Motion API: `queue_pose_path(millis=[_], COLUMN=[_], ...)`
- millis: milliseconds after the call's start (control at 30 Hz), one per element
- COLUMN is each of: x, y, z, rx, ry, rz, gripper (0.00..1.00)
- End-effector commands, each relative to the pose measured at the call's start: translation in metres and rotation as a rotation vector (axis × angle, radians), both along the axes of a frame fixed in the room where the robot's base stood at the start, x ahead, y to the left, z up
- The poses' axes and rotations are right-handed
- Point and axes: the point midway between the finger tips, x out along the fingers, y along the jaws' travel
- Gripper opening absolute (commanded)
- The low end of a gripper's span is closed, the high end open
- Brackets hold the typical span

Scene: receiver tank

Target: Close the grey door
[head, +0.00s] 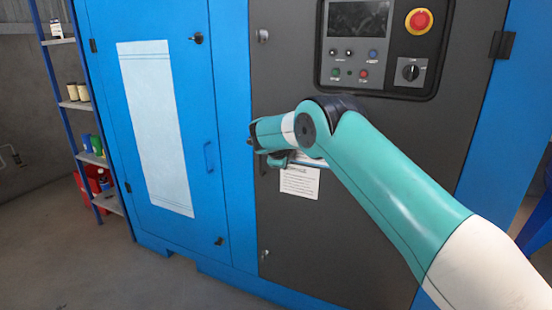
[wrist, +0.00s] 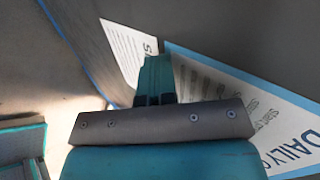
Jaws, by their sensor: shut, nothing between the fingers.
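The grey door (head: 355,245) fills the right-centre of the blue cabinet in the head view, with a hinge (head: 502,45) on its right side. It looks flush or nearly flush with the cabinet; I cannot tell whether a small gap remains at its left edge. My gripper (head: 254,138) is in front of the door's left edge, at about mid-height. In the wrist view its fingers (wrist: 157,78) are together and empty, close to a printed sheet (wrist: 245,105). I cannot tell whether they touch the door. My arm hides part of the door.
The blue door (head: 205,110) to the left looks shut and has a handle (head: 208,156). A control panel (head: 375,45) with a red emergency button (head: 419,20) is on the grey door. A shelf rack (head: 62,105) stands far left. The floor (head: 110,275) in front is clear.

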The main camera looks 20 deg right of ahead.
Motion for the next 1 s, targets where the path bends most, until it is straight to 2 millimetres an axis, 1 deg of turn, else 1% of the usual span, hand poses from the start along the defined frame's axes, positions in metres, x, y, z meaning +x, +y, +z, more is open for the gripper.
queue_pose_path(millis=[133, 167, 233, 400, 500, 633, 833, 933, 967, 1000], x=[-0.018, -0.021, -0.031, -0.051, -0.059, -0.066, -0.07, -0.081, -0.088, -0.1], y=[0.035, 0.04, 0.05, 0.063, 0.07, 0.076, 0.08, 0.087, 0.091, 0.099], z=[-0.003, 0.009, 0.022, 0.047, 0.057, 0.065, 0.069, 0.077, 0.08, 0.086], rx=[0.003, 0.004, 0.005, 0.005, 0.005, 0.004, 0.002, -0.018, -0.028, -0.048], ry=[0.017, 0.014, 0.015, 0.017, 0.018, 0.019, 0.03, 0.097, 0.132, 0.187], rz=[0.008, 0.01, 0.01, 0.0, -0.004, -0.004, 0.01, 0.117, 0.175, 0.277], gripper=[0.0, 0.0, 0.0, 0.0, 0.0, 0.0, 0.0, 0.0, 0.0, 0.0])
